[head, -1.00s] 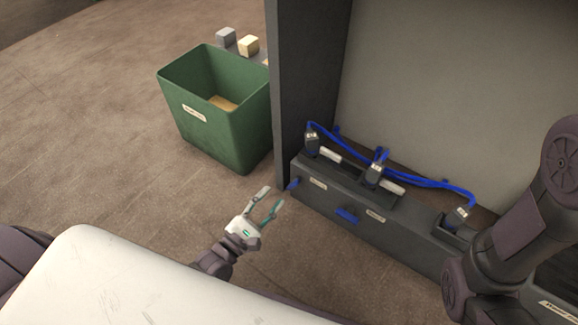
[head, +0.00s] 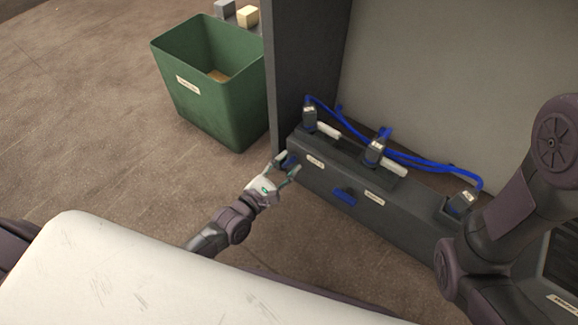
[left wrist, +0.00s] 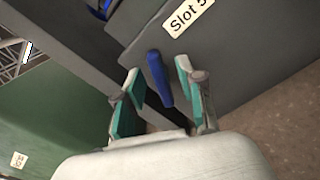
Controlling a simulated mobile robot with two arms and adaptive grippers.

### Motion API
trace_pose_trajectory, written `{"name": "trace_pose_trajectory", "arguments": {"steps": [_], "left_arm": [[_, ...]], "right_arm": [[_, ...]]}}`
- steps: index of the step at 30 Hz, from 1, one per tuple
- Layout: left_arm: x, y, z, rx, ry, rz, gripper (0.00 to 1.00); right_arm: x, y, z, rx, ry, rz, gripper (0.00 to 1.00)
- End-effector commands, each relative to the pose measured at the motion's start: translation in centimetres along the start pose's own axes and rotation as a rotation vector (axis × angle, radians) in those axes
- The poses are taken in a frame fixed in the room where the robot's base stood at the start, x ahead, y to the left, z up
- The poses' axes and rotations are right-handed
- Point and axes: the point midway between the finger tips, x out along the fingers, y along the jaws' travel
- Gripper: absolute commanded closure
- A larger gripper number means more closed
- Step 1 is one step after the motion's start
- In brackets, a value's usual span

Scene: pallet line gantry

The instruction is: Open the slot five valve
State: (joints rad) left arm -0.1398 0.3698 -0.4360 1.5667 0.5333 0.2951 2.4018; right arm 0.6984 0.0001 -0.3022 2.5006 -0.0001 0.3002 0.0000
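The slot five valve is a blue handle (left wrist: 160,78) on the dark grey block, next to a white label reading "Slot 5" (left wrist: 188,17). In the head view the handle (head: 290,160) sits at the block's left end, partly covered by my fingers. My left gripper (head: 286,167) is open around it. In the left wrist view, the handle lies between the two teal-padded fingers of the left gripper (left wrist: 157,92), with a gap visible on each side. My right arm shows at the right of the head view, but its gripper is out of frame.
A second blue handle (head: 343,197) is farther right on the grey block (head: 400,222). Blue cables (head: 410,160) and connectors run along its top. A dark upright post (head: 300,70) rises behind the left end. A green bin (head: 215,95) stands on the floor at left.

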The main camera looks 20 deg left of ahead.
Motion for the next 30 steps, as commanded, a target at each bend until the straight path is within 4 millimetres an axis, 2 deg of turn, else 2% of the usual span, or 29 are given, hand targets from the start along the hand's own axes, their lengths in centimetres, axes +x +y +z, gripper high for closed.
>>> {"name": "trace_pose_trajectory", "arguments": {"steps": [4, 13, 20, 30], "left_arm": [[1.03, -0.05, -0.05, -0.001, 0.0, 0.0, 0.61], [1.19, 0.0, 0.03, -0.001, 0.001, -0.001, 0.61], [1.16, -0.01, 0.02, -0.001, 0.001, -0.001, 1.0], [1.15, -0.01, 0.05, 0.012, 0.001, -0.001, 1.0]], "right_arm": [[-0.59, -0.1, -0.14, -0.001, -0.001, 0.0, 0.46], [-0.55, -0.04, -0.11, -0.002, -0.001, 0.001, 0.46], [-0.55, -0.02, -0.11, -0.003, -0.001, 0.001, 0.46], [-0.38, 0.01, -0.08, -0.003, 0.0, 0.001, 0.46]]}}
